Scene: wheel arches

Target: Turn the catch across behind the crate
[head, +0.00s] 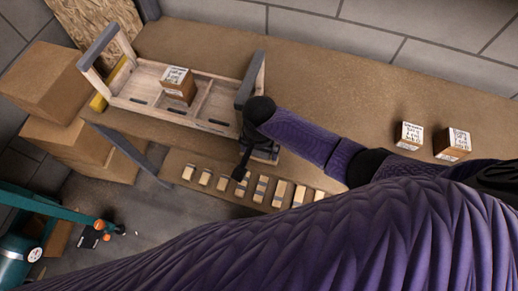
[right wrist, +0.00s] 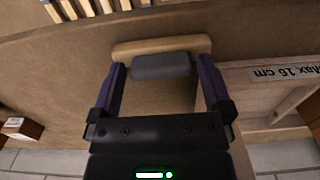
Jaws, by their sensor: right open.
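A low wooden crate (head: 150,105) with compartments and raised grey-topped ends stands on the brown bench, with a small labelled carton (head: 177,84) in it. My right gripper (head: 245,165) is at the crate's near right corner, partly hidden by its own arm. In the right wrist view the right gripper (right wrist: 160,80) is open, with a finger on each side of a wooden piece bearing a dark grey block (right wrist: 160,66). This may be the catch, but I cannot tell for sure, nor whether the fingers touch it. My left gripper is not in view.
Several small wooden blocks (head: 243,187) lie in a row on the lower board. Two small cartons (head: 410,135) (head: 453,144) stand on the right of the bench. Larger cardboard boxes (head: 50,82) are stacked at left. The bench behind the crate is clear.

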